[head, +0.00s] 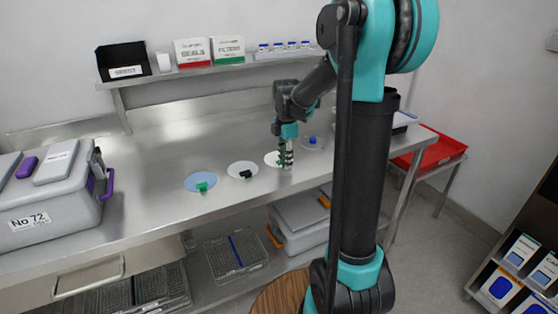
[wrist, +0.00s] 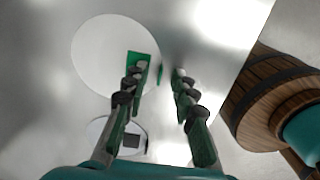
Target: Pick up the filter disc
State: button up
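Several round discs lie in a row on the steel bench. A white disc with a green tab (head: 270,157) is under my gripper (head: 287,160); this disc also shows large in the wrist view (wrist: 100,55). A white disc with a black tab (head: 236,166), a blue disc with a green tab (head: 195,180) and a pale disc with a blue knob (head: 312,142) lie nearby. In the wrist view my gripper (wrist: 157,78) points down with its fingers apart. The left fingertip overlaps the green tab (wrist: 142,62), and a thin green piece shows between the fingers. Contact is unclear.
A grey case marked No 72 (head: 60,190) stands at the bench's left. A shelf (head: 215,69) behind holds a black bin, boxes and small bottles. A red tray (head: 440,148) is at the right. A wooden barrel-like stool (wrist: 265,95) stands beyond the bench edge.

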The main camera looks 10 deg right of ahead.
grip_shut()
notch_tip(320, 180, up, 20)
dwell(0.8)
